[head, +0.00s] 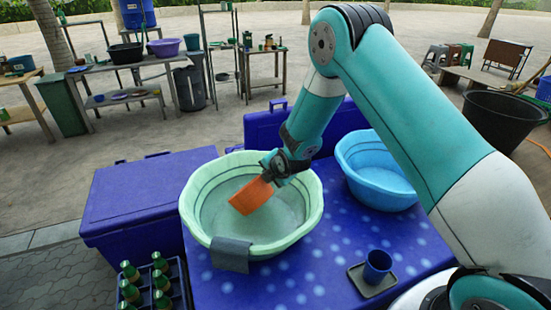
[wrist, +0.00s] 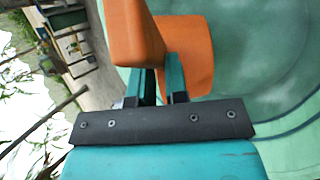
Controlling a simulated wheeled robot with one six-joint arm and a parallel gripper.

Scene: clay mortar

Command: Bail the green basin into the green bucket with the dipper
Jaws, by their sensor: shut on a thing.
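The pale green basin (head: 309,222) stands on a blue spotted table, with greyish liquid visible inside. My gripper (head: 272,178) is over the basin, shut on the orange dipper (head: 250,196). The dipper hangs tilted inside the basin's outline; I cannot tell whether its cup touches the liquid. In the wrist view the dipper (wrist: 190,62) shows beyond my gripper's fingers (wrist: 161,86), with the green basin (wrist: 285,60) behind it. No bucket is clearly identifiable as the green one.
A grey cloth (head: 230,254) hangs over the basin's front rim. A light-blue basin (head: 375,180) stands behind right. A dark blue cup (head: 377,266) sits on a small tray at front right. A blue cooler (head: 140,195) and a crate of green bottles (head: 160,280) are at left.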

